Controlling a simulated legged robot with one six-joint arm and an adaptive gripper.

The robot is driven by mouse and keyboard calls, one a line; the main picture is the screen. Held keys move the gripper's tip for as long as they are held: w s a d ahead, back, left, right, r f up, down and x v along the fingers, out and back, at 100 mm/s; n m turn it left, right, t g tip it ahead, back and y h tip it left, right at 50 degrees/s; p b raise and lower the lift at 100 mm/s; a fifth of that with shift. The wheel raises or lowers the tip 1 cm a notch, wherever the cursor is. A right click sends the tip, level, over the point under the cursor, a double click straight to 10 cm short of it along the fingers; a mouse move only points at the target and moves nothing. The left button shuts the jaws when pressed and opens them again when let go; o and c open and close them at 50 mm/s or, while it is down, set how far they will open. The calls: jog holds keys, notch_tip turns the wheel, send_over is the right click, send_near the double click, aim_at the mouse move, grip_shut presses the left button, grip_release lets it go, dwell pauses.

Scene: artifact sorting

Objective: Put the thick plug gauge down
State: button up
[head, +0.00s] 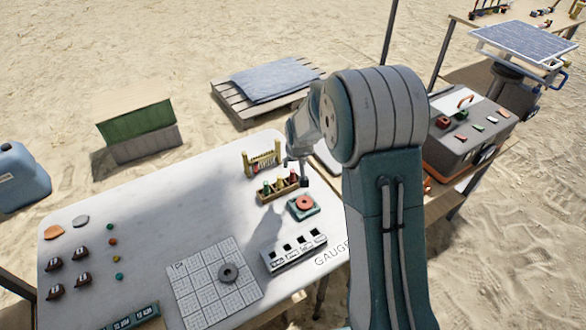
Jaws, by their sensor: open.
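My gripper (296,170) is open at the far right part of the white table (130,225), just above and behind a small wooden rack (281,192). The rack holds a few upright pieces with green, red and yellow tops, which look like plug gauges (279,184). The gripper partly covers the rack's right end. I cannot tell which piece is the thick plug gauge, or whether the gripper touches one.
A wooden frame (262,161) stands behind the rack. A teal block with a red ring (303,206) and a white slotted block (294,252) lie in front.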

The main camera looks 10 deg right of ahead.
jog(key=s+r, duration=1.4)
jog(key=r, duration=0.4)
jog(key=s+r, duration=0.2)
jog(key=s, duration=0.7)
jog(key=s+r+t, duration=0.1)
jog(key=s+r, duration=0.1)
jog(key=s, duration=0.8)
jog(key=shift+s, duration=0.2)
